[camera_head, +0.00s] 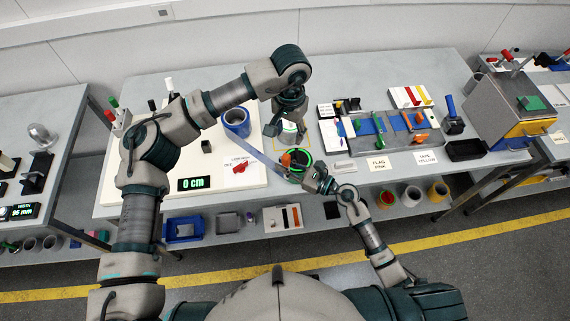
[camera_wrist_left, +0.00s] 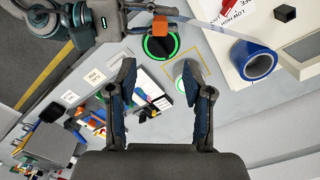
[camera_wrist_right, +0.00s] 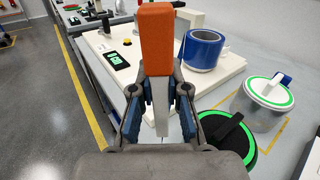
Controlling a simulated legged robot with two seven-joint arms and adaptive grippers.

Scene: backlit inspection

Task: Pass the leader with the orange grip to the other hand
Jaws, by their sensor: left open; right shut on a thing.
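The leader is a long pale strip with an orange grip. Its orange grip (camera_wrist_right: 156,40) stands up between the fingers of my right gripper (camera_wrist_right: 158,100), which is shut on the leader. In the head view the strip (camera_head: 258,152) runs up and left from the right gripper (camera_head: 305,175), above the white board. The orange grip also shows in the left wrist view (camera_wrist_left: 161,25). My left gripper (camera_wrist_left: 160,80) is open and empty; in the head view (camera_head: 286,130) it hangs above and behind the right gripper, apart from the leader.
A blue ring-shaped roll (camera_head: 236,122) stands on the white board (camera_head: 140,150). A tray of coloured parts (camera_head: 375,130) lies right of the grippers.

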